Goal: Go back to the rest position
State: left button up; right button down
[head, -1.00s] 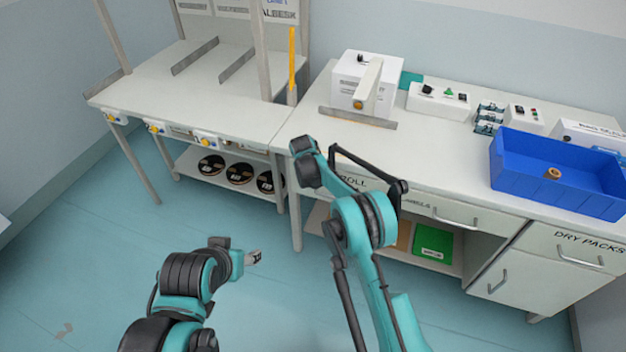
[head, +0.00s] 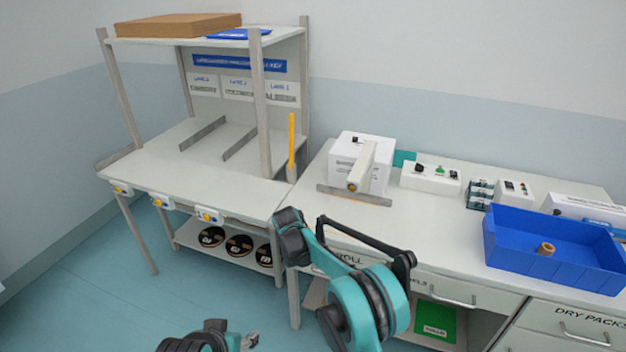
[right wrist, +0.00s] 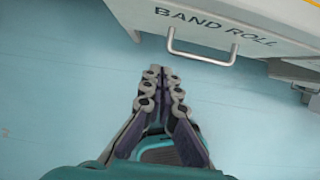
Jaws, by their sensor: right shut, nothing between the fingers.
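My right gripper (right wrist: 160,72) shows in the right wrist view, its two fingers together with nothing between them. It hangs over the blue floor, in front of and just left of the drawer (right wrist: 215,22) marked BAND ROLL, apart from its handle. In the head view my right arm is bent in front of the bench, and its gripper is hidden behind the arm. My left gripper (head: 250,341) is at the bottom edge of the head view, low over the floor. It is too small there to tell whether it is open or shut.
A shelved table (head: 150,172) stands at the left, with black rolls (head: 239,244) below. The right bench (head: 430,215) holds a white machine (head: 350,155), control boxes (head: 430,178) and a blue bin (head: 508,258) with a brown roll (head: 546,249). Floor at lower left is clear.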

jog(key=s+d+r+m+t+y, duration=0.1)
jog(key=s+d+r+m, duration=0.6)
jog(key=r, duration=0.2)
jog(key=s+d+r+m, duration=0.6)
jog(key=d+r+m, duration=0.1)
jog(key=d+r, duration=0.15)
jog(key=s+d+m+t, duration=0.1)
jog(key=s+d+m, duration=0.3)
jog(key=s+m, duration=0.5)
jog(key=s+d+f+m+t, duration=0.1)
jog(key=s+d+m, duration=0.4)
jog(key=s+m, duration=0.4)
jog(key=s, duration=0.6)
jog(key=shift+s, duration=0.25)
